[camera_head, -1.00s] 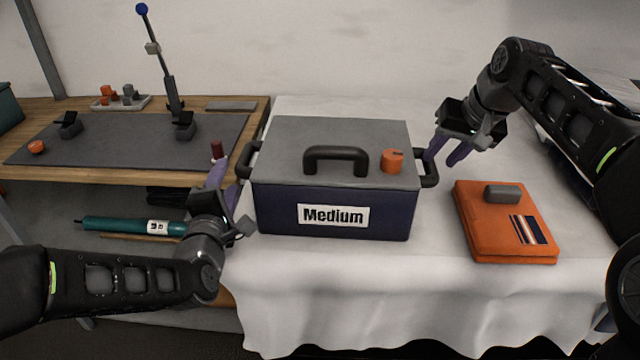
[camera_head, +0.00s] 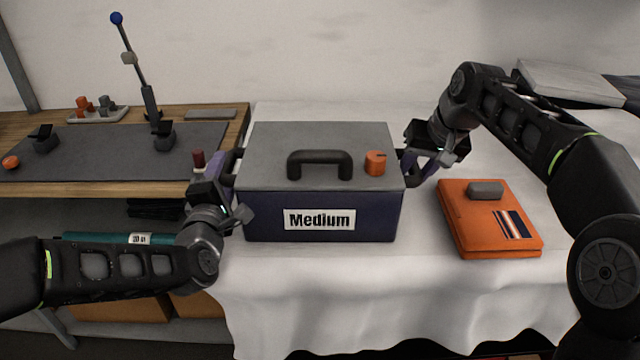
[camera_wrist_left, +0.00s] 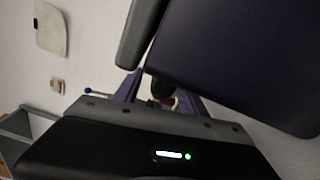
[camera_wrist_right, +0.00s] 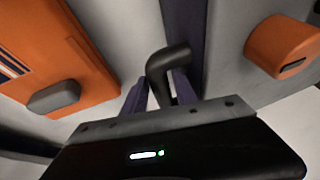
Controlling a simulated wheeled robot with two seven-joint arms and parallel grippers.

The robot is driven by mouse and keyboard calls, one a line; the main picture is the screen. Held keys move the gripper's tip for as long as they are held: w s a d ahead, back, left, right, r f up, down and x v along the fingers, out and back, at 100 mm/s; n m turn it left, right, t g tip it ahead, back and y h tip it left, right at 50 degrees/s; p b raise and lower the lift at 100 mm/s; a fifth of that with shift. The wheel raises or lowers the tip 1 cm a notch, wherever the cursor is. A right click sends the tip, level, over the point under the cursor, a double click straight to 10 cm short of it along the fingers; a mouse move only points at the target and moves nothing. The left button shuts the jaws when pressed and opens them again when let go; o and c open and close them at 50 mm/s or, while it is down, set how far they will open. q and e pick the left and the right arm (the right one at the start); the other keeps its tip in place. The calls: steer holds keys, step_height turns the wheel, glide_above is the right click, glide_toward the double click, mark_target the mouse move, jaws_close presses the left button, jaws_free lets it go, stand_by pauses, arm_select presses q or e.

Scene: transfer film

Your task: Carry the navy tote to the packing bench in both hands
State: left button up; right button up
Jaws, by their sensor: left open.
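The navy tote (camera_head: 340,222), with a grey lid (camera_head: 262,160) and a "Medium" label, stands upright on the white cloth-covered table. A dark handle sticks out at each end. My left gripper (camera_head: 222,170) is open at the tote's left end; the left handle (camera_wrist_left: 162,88) shows between its fingers in the left wrist view. My right gripper (camera_head: 418,168) is at the tote's right end. The right handle (camera_wrist_right: 160,68) lies between its fingers in the right wrist view; I cannot tell whether they press on it.
On the lid are a black handle (camera_head: 320,158) and an orange knob-like piece (camera_head: 375,163). An orange folder (camera_head: 478,225) with a grey block (camera_head: 486,188) lies right of the tote. A wooden bench with a dark mat (camera_head: 90,152) and a blue-tipped stand (camera_head: 152,105) is at left.

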mark_target(227, 164)
arm_select(q)
steer(key=shift+w, duration=1.6)
arm_select(e)
steer(key=shift+x, duration=1.6)
arm_select(q)
steer(key=c, duration=0.8)
arm_select(e)
jaws_close()
arm_select(q)
jaws_close()
steer(key=shift+r, duration=0.15)
